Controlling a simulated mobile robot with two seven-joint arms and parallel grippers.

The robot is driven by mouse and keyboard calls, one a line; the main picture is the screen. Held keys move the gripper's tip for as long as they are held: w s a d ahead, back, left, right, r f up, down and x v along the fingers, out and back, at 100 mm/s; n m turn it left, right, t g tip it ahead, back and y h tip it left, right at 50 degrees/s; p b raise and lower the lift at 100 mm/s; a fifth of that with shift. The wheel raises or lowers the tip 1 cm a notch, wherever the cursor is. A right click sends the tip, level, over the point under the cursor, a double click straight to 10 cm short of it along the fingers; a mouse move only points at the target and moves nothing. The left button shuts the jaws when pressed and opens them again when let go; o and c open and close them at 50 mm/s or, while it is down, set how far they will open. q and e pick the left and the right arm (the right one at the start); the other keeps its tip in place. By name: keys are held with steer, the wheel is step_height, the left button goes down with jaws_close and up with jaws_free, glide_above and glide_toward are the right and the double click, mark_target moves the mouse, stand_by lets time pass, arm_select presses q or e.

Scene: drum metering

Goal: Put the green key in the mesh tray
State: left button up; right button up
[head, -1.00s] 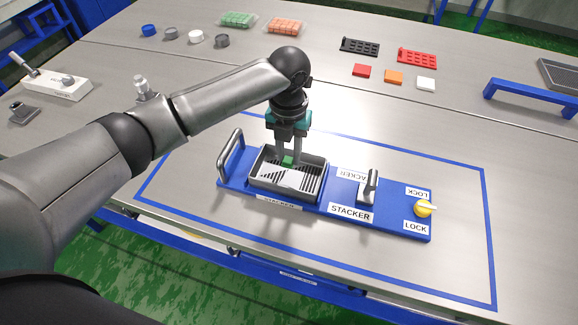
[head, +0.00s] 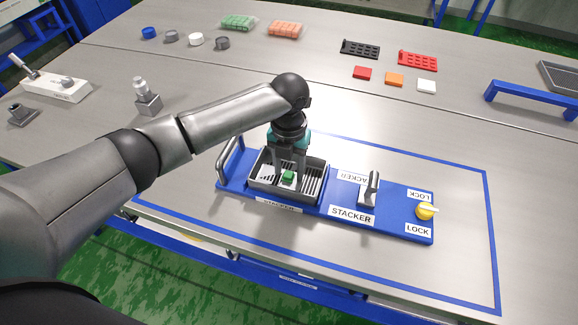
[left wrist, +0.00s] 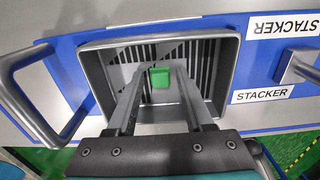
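The green key (head: 288,176) shows as a small green block at the pale middle of a grey slotted-floor tray (head: 260,193) on the blue STACKER panel; it also shows in the left wrist view (left wrist: 160,78). My left gripper (head: 290,176) reaches down into this tray. Its fingers (left wrist: 160,70) stand apart, one on each side of the key, with visible gaps, so it is open. Another grey tray with a fine mesh floor (head: 562,76) stands at the far right edge. I cannot tell which tray the task names. My right gripper is not in view.
The blue panel (head: 398,222) carries a handle (head: 230,158), a grey lever (head: 370,188) and a yellow LOCK knob (head: 426,211). A blue rail (head: 530,95) stands at right. Coloured pieces and caps lie toward the back. The tabletop right of the panel is clear.

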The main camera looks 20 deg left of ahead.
mark_target(289, 173)
arm_select(q)
steer(key=shift+o, duration=0.4)
steer(key=shift+r, duration=0.1)
steer(key=shift+r, duration=0.35)
step_height(289, 173, up, 12)
steer(key=p, duration=0.2)
steer(key=shift+f, duration=0.25)
